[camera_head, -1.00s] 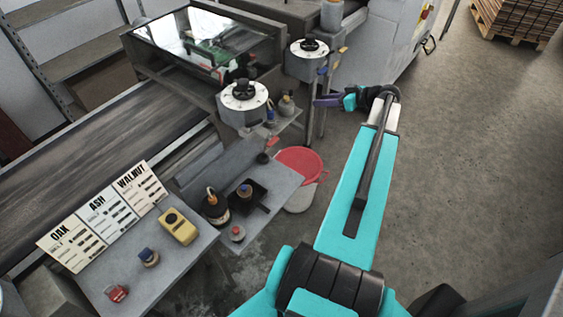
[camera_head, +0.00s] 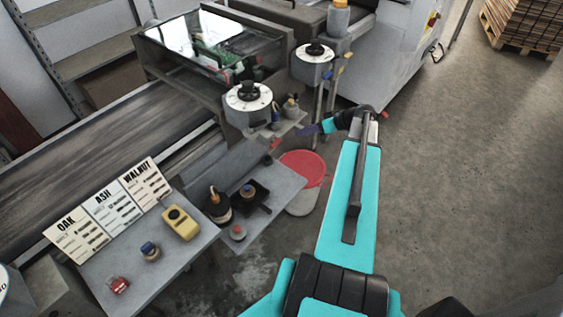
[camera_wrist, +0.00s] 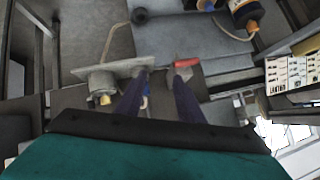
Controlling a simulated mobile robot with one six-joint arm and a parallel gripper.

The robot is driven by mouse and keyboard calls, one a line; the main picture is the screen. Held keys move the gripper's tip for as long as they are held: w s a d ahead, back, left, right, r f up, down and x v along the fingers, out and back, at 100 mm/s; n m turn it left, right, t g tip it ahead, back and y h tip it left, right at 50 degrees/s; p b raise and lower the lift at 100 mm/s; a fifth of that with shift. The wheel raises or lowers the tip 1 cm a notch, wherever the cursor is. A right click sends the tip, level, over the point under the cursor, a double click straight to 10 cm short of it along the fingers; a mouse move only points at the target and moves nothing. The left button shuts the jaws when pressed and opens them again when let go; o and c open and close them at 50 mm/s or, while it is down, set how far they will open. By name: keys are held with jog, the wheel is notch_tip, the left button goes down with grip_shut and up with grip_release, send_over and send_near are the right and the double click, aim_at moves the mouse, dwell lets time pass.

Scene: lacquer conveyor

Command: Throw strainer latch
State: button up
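A small red handle, which may be the strainer latch, shows just beyond the fingertips in the wrist view (camera_wrist: 187,62). In the head view a small red part (camera_head: 275,143) sits at the edge below the dial housings, and I cannot make out its shape. My gripper (camera_wrist: 160,78) is open, with two purple fingers apart and nothing clearly held between them. The right fingertip is close to the red handle; I cannot tell if they touch. In the head view my gripper (camera_head: 309,130) is right of the small shelf, above the red-lidded bucket (camera_head: 303,166).
A grey bench (camera_head: 281,186) holds a dark bottle (camera_head: 217,207) and a black tray (camera_head: 259,204). A small shelf (camera_head: 290,126) with bottles and two white dials (camera_head: 248,96) stand close to my gripper. Open floor (camera_head: 450,170) lies to the right.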

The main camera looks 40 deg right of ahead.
jog(key=a+f+g+y, duration=0.1)
jog(key=a+f+g, duration=0.2)
jog(key=a+f, duration=0.6)
jog(key=shift+s+a+m, duration=0.25)
jog(key=shift+a+m, duration=0.05)
jog(key=shift+a, duration=1.25)
